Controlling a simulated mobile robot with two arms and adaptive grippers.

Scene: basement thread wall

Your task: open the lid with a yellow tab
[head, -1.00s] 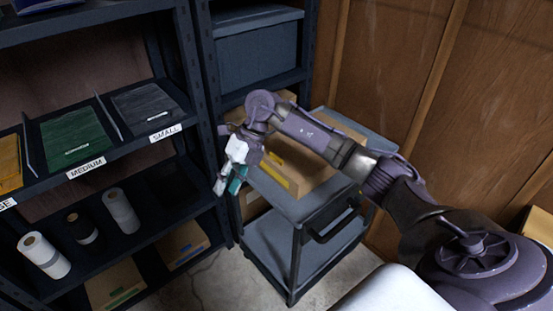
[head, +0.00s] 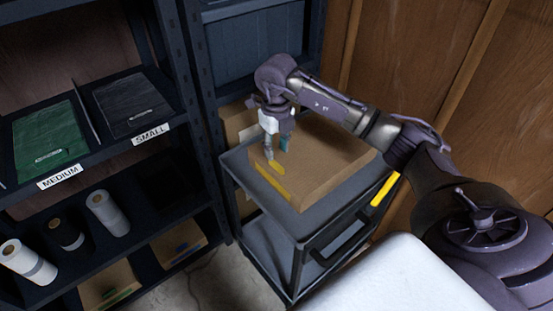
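A brown cardboard box (head: 325,172) sits on top of a grey cart (head: 322,213). Its top lid looks flat and shut. A yellow strip (head: 272,181) runs along its front left side, and a small yellow tab (head: 277,166) shows at the lid's edge just above it. My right gripper (head: 276,149) points down over the left end of the box, close above the tab. Its two fingers are apart with nothing visible between them. I cannot tell whether a fingertip touches the box. My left gripper is not in view.
A dark shelf rack on the left holds envelopes labelled medium (head: 60,176) and small (head: 152,134), with white rolls (head: 107,212) below. A yellow piece (head: 384,190) is at the cart's right edge. A wooden wall (head: 410,75) stands behind.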

